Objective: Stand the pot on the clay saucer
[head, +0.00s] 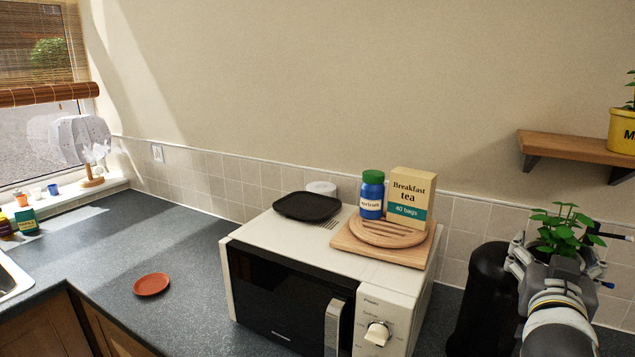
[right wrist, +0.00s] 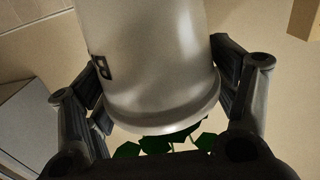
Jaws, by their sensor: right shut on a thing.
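The clay saucer (head: 151,284) is a small, round terracotta dish. It lies empty on the dark counter, left of the microwave in the head view. My right gripper (head: 557,258) is at the far right, well away from the saucer, and is shut on the pot. In the right wrist view the pot (right wrist: 155,60) is a smooth pale grey vessel with a thick rim, between the two fingers. Green leaves (head: 562,222) rise above the gripper in the head view, where the gripper hides the pot itself. My left gripper is not in view.
A white microwave (head: 285,228) stands between the saucer and my right gripper, bearing a black tray (head: 307,206), a wooden board, a blue jar and a tea box (head: 411,197). A black cylinder (head: 485,300) stands beside the gripper. The counter around the saucer is clear.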

